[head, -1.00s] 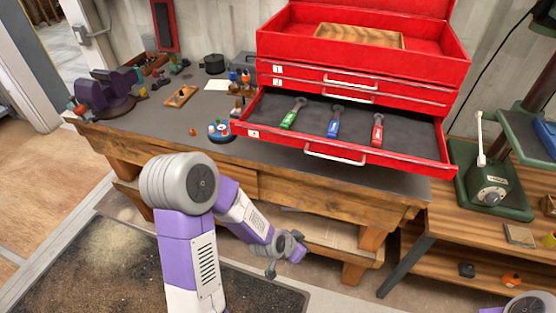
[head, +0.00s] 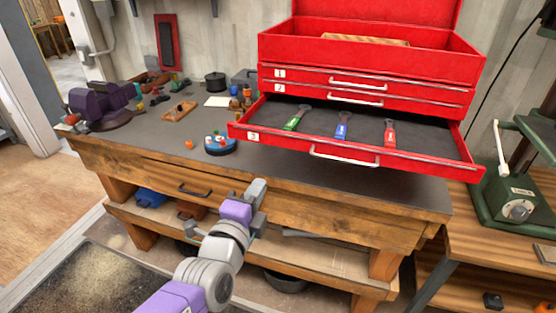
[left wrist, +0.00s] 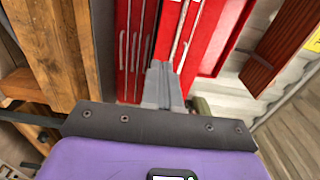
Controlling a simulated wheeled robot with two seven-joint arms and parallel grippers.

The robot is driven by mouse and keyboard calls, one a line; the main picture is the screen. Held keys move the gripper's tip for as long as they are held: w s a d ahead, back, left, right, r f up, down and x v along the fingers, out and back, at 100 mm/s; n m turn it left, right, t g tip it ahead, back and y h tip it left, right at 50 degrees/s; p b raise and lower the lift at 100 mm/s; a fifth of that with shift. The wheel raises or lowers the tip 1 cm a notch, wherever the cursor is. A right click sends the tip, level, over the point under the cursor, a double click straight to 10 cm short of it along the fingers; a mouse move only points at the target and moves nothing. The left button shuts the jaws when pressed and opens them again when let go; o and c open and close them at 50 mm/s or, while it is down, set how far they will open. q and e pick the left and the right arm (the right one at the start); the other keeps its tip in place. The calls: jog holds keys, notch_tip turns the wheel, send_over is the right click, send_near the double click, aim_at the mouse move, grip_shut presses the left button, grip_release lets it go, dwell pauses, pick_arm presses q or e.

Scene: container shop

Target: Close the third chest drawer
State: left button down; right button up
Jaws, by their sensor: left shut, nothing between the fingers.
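The red tool chest (head: 372,50) stands on the workbench. Its third drawer (head: 400,160), labelled 3, is pulled out toward me and has a pale bar handle (head: 344,156) on its front. Three wrenches with green, blue and red grips (head: 342,128) lie inside. The drawers labelled 1 and 2 (head: 365,88) above it are shut. My left gripper (head: 262,186) is shut and empty, in front of the bench and lower left of the open drawer, apart from it. In the left wrist view the shut fingers (left wrist: 162,70) point toward the red chest (left wrist: 160,30). My right gripper is not in view.
The bench (head: 180,150) carries a purple vise (head: 95,105), a blue round holder (head: 220,146), a dark pot (head: 215,82) and small items left of the chest. A green machine (head: 515,205) stands at the right. The bench front edge lies near my left arm.

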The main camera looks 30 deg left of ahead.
pick_arm(q)
jog(key=p, duration=0.6)
send_near(282, 146)
jog(key=shift+p+x, duration=3.1)
jog(key=shift+x, duration=0.3)
